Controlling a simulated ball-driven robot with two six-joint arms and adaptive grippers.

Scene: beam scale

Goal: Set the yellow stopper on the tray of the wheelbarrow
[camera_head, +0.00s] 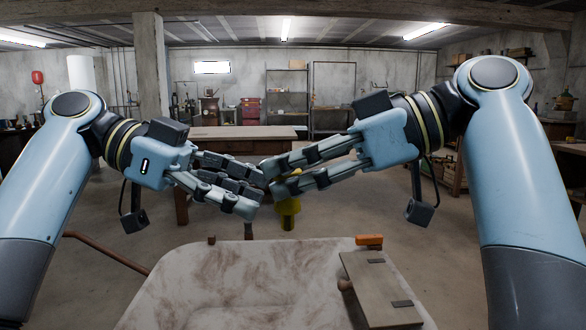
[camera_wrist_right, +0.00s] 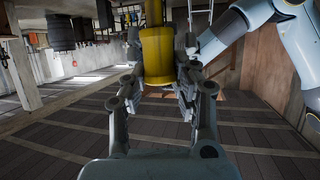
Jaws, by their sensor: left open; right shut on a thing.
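The yellow stopper (camera_head: 288,208) hangs in the air beyond the tray's far edge, partly hidden by the fingers. My right gripper (camera_head: 272,179) is shut on it. In the right wrist view the yellow stopper (camera_wrist_right: 158,57) sits upright between the two fingers. My left gripper (camera_head: 256,192) is open, its fingertips overlapping the right ones near the stopper in the head view; whether they touch it I cannot tell. The wheelbarrow's tray (camera_head: 225,285) is pale with brown stains and lies in front of me, below both grippers.
A grey board (camera_head: 378,288) with dark plates lies on the tray's right side, with a brown knob at its left edge. An orange block (camera_head: 369,240) is at the far right rim. The tray's left and middle are clear. A workbench (camera_head: 235,133) stands behind.

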